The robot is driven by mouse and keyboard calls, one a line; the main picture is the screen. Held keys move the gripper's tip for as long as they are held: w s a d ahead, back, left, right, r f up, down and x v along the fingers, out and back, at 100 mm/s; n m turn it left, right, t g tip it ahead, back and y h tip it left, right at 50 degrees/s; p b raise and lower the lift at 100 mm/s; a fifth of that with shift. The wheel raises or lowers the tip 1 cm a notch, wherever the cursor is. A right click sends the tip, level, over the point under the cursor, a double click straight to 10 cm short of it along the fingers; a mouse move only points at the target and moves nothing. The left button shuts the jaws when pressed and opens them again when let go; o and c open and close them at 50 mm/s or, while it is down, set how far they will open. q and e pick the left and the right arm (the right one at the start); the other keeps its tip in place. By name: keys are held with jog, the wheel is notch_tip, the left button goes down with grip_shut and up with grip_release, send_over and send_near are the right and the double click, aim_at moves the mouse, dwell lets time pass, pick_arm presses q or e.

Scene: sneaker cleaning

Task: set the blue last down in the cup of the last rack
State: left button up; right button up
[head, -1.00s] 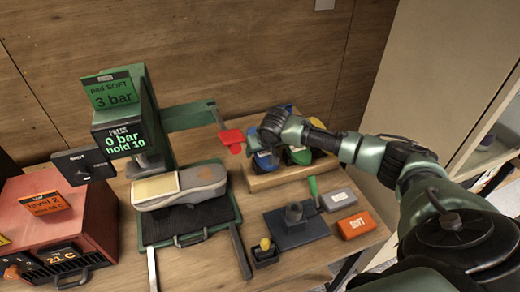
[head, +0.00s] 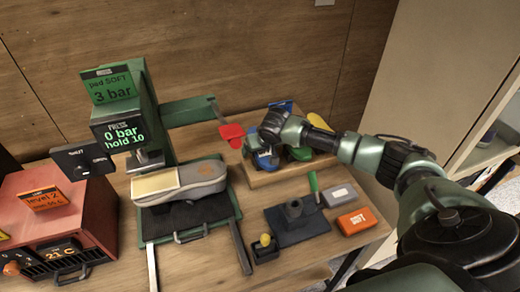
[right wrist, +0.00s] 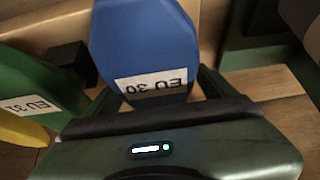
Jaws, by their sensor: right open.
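The blue last (right wrist: 145,40), labelled EU 30, stands close in front of my right gripper (right wrist: 155,100) in the right wrist view. In the head view the blue last (head: 264,160) shows at the left end of the wooden last rack (head: 262,179), partly behind my right gripper (head: 256,146). The right gripper is open, with its fingers on both sides of the last's lower, labelled end. The last's seat in the cup is hidden from view. My left gripper is not in view.
A green last (head: 299,153) and a yellow last (head: 320,124) stand beside the blue one on the rack. The press's red knob (head: 231,131) is close to the left. A grey sneaker (head: 200,176) lies under the press. An orange box (head: 357,221) sits in front.

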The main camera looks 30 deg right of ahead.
aim_at(262, 155)
jog(key=shift+b+v, duration=0.75)
jog(key=shift+v, duration=3.15)
